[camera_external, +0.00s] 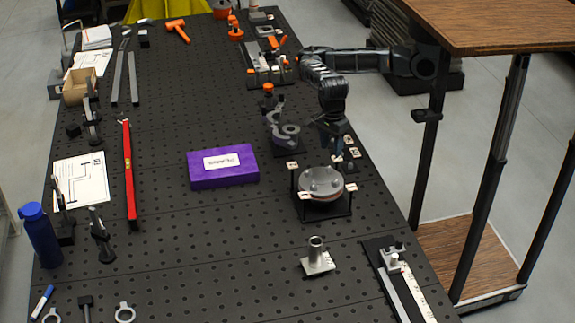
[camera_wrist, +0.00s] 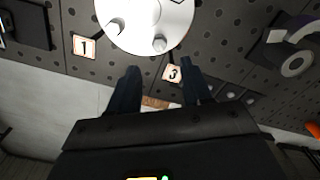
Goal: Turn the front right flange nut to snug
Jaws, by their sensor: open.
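The round flange (camera_external: 323,183) sits on a dark stand with small number cards around it, right of the middle of the bench. In the wrist view its pale disc (camera_wrist: 150,14) is cut off by the top edge. Two nuts show on the disc there, one at left (camera_wrist: 116,27) and one nearer my fingers (camera_wrist: 160,44); I cannot tell which is the front right one. My gripper (camera_external: 331,146) hangs just behind the flange. In the wrist view its fingers (camera_wrist: 159,66) are spread and empty, either side of card 3 (camera_wrist: 173,73), apart from the nuts.
A purple box (camera_external: 223,166) lies left of the flange. A grey metal post on a base (camera_external: 317,258) stands in front. A dark curved-arm fixture (camera_external: 281,128) stands close behind-left. The bench between box and red level (camera_external: 129,175) is clear.

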